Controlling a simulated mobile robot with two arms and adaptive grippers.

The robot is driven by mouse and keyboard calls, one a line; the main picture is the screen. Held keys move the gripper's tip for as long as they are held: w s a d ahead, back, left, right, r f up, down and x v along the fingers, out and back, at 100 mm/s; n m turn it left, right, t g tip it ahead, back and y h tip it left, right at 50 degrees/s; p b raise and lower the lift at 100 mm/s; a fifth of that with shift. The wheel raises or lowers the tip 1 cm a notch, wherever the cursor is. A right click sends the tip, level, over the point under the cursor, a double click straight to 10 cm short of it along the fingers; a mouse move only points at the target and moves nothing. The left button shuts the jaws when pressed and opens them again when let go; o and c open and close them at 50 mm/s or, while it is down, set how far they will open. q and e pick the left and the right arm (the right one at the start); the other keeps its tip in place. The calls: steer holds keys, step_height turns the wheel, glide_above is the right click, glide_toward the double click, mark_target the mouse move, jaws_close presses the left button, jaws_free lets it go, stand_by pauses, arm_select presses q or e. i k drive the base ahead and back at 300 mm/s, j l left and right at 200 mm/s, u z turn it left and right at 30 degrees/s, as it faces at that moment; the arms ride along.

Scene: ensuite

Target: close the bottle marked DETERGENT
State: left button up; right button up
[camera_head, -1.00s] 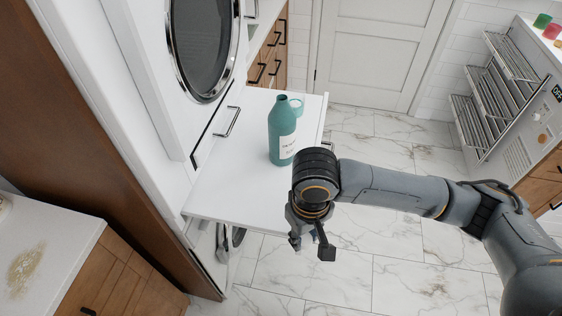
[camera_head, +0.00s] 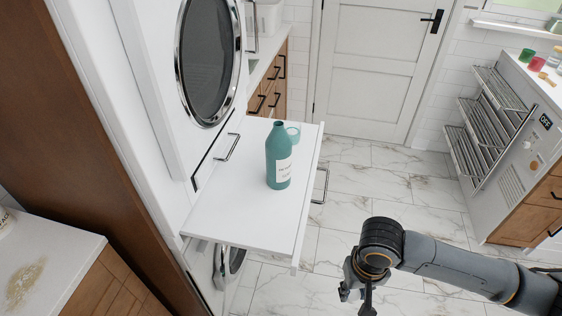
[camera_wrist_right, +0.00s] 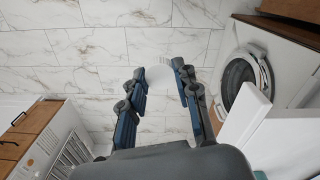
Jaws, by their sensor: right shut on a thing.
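The teal bottle (camera_head: 279,165) stands upright on a white pull-out shelf (camera_head: 225,212), its pale label facing me, the print too small to read. Its neck top looks open. A lighter teal round piece (camera_head: 293,132), cap-like, shows just right of the neck; I cannot tell whether it is attached or lies behind. My right gripper (camera_head: 352,290) is right of the shelf's near corner, over the floor, clear of the bottle. In the right wrist view its fingers (camera_wrist_right: 158,88) hold a pale thing (camera_wrist_right: 158,75) that I cannot make out. My left gripper is out of view.
A white front with a round dark door (camera_head: 208,60) rises behind the shelf's left edge. A metal handle (camera_head: 321,186) sticks out at the shelf's right. A worktop (camera_head: 60,245) is at lower left, a rack unit (camera_head: 500,130) at right. Marble floor (camera_head: 400,180) lies open between.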

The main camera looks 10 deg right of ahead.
mark_target(279, 144)
steer(key=i+l, duration=0.2)
steer(key=l, duration=0.2)
steer(key=i+l, duration=0.2)
steer(key=l, duration=0.15)
steer(key=i+l, duration=0.2)
steer(key=l, duration=0.2)
steer(key=i+l, duration=0.2)
steer(key=l, duration=0.2)
steer(key=i+l, duration=0.2)
steer(key=l, duration=0.15)
steer(key=i+l, duration=0.2)
steer(key=l, duration=0.2)
steer(key=i+l, duration=0.2)
steer(key=l, duration=0.15)
steer(key=u, duration=2.4)
